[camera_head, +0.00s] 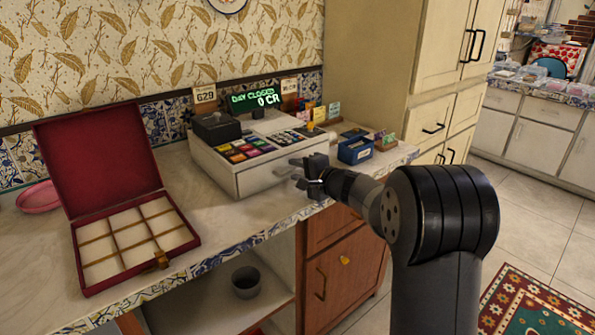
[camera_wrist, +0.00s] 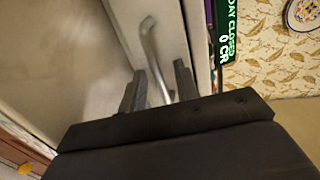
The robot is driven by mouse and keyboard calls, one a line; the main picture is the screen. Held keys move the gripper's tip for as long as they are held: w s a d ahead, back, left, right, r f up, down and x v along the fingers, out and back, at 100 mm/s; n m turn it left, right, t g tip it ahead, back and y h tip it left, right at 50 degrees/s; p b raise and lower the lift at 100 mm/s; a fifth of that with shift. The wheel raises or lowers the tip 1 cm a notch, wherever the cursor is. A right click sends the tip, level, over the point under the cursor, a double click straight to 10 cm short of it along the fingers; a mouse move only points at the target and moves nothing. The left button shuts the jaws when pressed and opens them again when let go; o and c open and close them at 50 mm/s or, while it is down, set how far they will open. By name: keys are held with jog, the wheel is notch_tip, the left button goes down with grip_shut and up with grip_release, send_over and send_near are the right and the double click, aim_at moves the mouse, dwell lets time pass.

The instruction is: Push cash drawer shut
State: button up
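The cash register (camera_head: 215,160) stands on the counter, pale, with coloured keys and a green display reading "DAY CLOSED 0 CR". Its cash drawer (camera_head: 264,176) is the pale front panel low on the register; how far it stands out, if at all, I cannot tell. My gripper (camera_head: 304,174) is at the right part of the drawer front. In the wrist view, the gripper's two dark fingers (camera_wrist: 158,84) are apart, with the drawer's curved metal handle (camera_wrist: 149,42) reaching between them. Whether they touch it is unclear. The drawer front (camera_wrist: 172,38) lies behind the handle.
An open red box (camera_head: 140,235) with empty compartments stands left on the counter (camera_head: 215,225), near a pink dish (camera_head: 38,197). A blue holder (camera_head: 355,151) and small cards stand right of the register. Bare counter lies between box and register.

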jog(key=v, duration=1)
jog(key=shift+s+b, duration=0.3)
jog(key=shift+d, duration=0.1)
jog(key=x, duration=1.1)
jog(key=shift+p, duration=0.35)
jog(key=shift+s+d, duration=0.5)
